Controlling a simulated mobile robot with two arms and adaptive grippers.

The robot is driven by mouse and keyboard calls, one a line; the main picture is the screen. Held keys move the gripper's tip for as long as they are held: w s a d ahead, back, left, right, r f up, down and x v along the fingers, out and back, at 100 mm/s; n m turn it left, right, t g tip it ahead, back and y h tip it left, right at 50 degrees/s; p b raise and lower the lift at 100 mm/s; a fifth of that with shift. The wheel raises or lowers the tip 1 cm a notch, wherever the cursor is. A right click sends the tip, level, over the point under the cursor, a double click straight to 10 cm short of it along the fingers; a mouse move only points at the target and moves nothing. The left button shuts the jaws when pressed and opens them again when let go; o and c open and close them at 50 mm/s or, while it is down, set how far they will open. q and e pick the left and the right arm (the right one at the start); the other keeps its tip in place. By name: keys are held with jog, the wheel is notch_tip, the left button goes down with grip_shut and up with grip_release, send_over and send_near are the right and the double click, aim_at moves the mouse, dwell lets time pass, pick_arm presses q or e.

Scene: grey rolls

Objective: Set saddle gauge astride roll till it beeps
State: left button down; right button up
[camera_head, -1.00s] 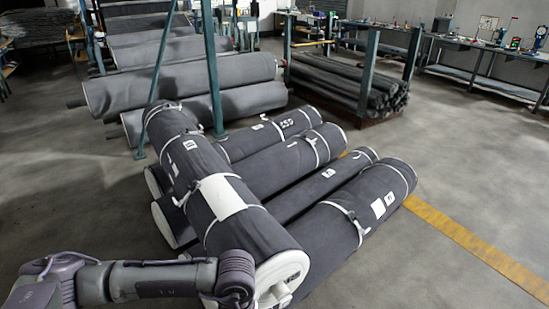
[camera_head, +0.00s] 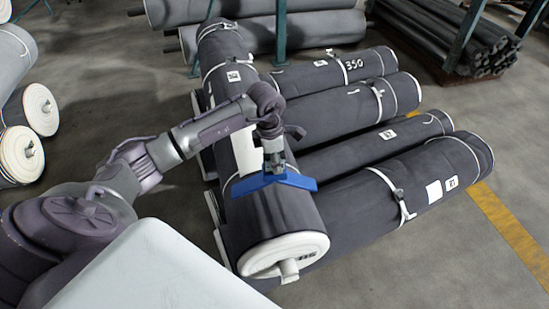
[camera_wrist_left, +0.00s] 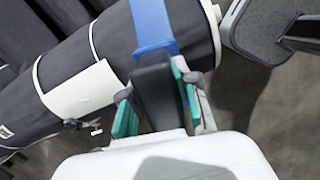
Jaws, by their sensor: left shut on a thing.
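My left gripper (camera_head: 275,162) is shut on the dark handle of the blue saddle gauge (camera_head: 262,184) above the front part of the top grey roll (camera_head: 272,215). The gauge's two blue wings slope down across the roll's width. I cannot tell whether they touch the roll. In the left wrist view, the teal-padded fingers of the gripper (camera_wrist_left: 155,106) are on either side of the dark handle, and the blue band (camera_wrist_left: 152,25) crosses the roll (camera_wrist_left: 75,65) near its end. The gauge's display is not visible. My right gripper is not in view.
The top roll lies across several strapped grey rolls (camera_head: 350,160) and has a white label partly behind my arm. A stack of dark bars (camera_head: 450,35) is at the back right. Floor at the right is clear.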

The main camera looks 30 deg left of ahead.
pick_arm(q)
jog(key=shift+w+a+n, duration=0.5)
jog(key=shift+w+n, duration=0.05)
jog(key=shift+n, duration=0.35)
jog(key=shift+r, duration=0.1)
jog(key=shift+w, duration=0.1)
notch_tip(320, 180, down, 6)
jog(key=b, duration=0.4)
jog(key=shift+r+b, duration=0.25)
jog(key=shift+b, duration=0.1)
notch_tip(320, 180, down, 6)
jog(key=b, duration=0.5)
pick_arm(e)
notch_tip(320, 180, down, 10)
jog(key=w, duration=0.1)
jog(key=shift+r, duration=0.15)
pick_arm(q)
jog(key=shift+f+b, duration=0.4)
jog(key=shift+f, duration=0.2)
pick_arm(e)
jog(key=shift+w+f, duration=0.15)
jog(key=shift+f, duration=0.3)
pick_arm(q)
jog(key=c, duration=0.8)
grip_release()
jog(key=shift+o, duration=0.2)
jog(key=shift+f, duration=0.1)
